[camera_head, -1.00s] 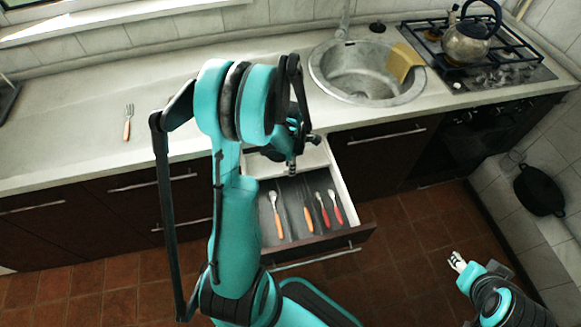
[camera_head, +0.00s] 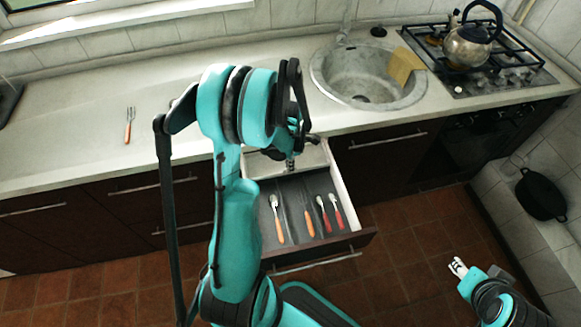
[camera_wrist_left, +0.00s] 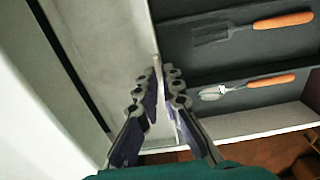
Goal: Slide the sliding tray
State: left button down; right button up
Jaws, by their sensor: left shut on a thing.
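The drawer (camera_head: 318,249) stands open under the counter. A pale sliding tray (camera_head: 313,157) lies across its rear part, and also shows in the left wrist view (camera_wrist_left: 122,52). My left gripper (camera_head: 291,163) reaches down over the drawer from above. In the left wrist view its fingers (camera_wrist_left: 164,82) are shut on the thin pale edge of the tray. My arm hides part of the tray and the drawer's left side. My right gripper (camera_head: 458,267) is at the lower right, over the floor, away from the drawer; its jaw state is unclear.
Another fork (camera_head: 128,125) lies on the counter. A sink (camera_head: 368,75), a kettle (camera_head: 470,45) on the stove and a black pan (camera_head: 541,193) are to the right.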

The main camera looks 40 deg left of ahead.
pick_arm(q)
jog(key=c, duration=1.7)
grip_release()
notch_tip(320, 180, up, 12)
